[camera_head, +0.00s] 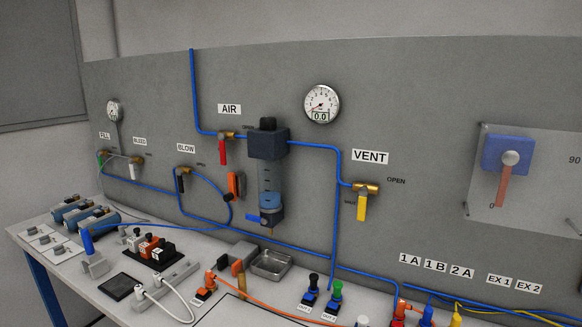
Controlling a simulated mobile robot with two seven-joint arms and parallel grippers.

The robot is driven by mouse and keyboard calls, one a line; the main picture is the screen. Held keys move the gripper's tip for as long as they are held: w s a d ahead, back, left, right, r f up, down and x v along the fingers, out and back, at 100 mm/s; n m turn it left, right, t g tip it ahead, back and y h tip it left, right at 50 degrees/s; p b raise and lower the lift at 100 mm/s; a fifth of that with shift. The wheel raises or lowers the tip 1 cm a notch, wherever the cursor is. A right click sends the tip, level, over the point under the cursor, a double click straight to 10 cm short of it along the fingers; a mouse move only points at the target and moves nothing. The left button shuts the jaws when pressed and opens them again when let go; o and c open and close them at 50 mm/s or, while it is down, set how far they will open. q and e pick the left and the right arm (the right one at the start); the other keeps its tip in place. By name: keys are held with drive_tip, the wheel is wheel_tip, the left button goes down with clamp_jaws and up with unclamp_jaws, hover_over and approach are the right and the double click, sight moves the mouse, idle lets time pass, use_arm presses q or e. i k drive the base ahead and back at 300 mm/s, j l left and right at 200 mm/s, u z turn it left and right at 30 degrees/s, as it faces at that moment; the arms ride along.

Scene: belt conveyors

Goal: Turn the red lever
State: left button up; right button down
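A red lever (223,152) hangs straight down from the brass valve under the AIR label (230,109), on the blue line left of the filter unit. A second red lever (502,187) points down, leaning slightly left, from a grey knob (511,158) on a blue block (493,152) at the right. Its tip is near the 0 mark of a panel that also shows 90. I cannot tell which of the two the task names. Neither of my grippers is in view.
A yellow lever (361,207) hangs at VENT. A filter unit (268,170) with a clear bowl stands between. A round gauge (322,103) reads 0.0. Blue tubes cross the grey wall panel. The bench below holds a metal tray (270,265), push buttons, plugs and cables.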

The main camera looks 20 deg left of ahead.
sight(222, 136)
drive_tip(key=u, duration=1.25)
